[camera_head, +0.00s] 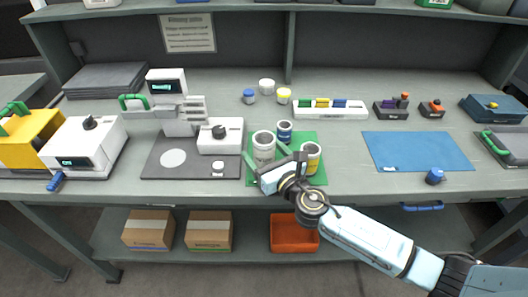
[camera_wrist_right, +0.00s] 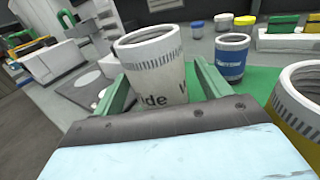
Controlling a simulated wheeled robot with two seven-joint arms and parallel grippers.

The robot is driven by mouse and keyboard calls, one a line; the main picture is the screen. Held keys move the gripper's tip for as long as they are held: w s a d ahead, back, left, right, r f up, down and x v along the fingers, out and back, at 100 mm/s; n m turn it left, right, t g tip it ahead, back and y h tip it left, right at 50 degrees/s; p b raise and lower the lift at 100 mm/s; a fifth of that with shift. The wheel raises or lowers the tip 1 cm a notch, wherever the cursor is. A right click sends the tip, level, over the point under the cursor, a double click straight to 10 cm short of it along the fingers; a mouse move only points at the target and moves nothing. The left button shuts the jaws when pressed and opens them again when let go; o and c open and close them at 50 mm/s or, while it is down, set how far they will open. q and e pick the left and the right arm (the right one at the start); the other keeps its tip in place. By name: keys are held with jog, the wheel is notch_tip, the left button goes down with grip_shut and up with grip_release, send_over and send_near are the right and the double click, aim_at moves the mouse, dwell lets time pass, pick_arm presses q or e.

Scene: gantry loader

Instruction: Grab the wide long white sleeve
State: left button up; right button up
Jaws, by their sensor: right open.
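The wide white sleeve (camera_head: 263,148) stands upright on a green mat (camera_head: 318,179) in the head view. In the right wrist view the sleeve (camera_wrist_right: 154,72) shows an open top, a grey ribbed band and part of the word "Wide". My right gripper (camera_head: 264,162) is open, its green fingers (camera_wrist_right: 166,88) on either side of the sleeve's lower part in the wrist view. I cannot tell whether they touch it. The sleeve's base is hidden behind the gripper body. My left gripper is not in view.
A blue sleeve (camera_head: 284,131) and a yellow-banded sleeve (camera_head: 311,156) stand close by on the mat. A grey machine with a white block (camera_head: 221,143) is left of the mat.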

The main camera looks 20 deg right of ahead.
jog(key=shift+x, duration=1)
jog(key=shift+c, duration=0.2)
jog(key=c, duration=1.4)
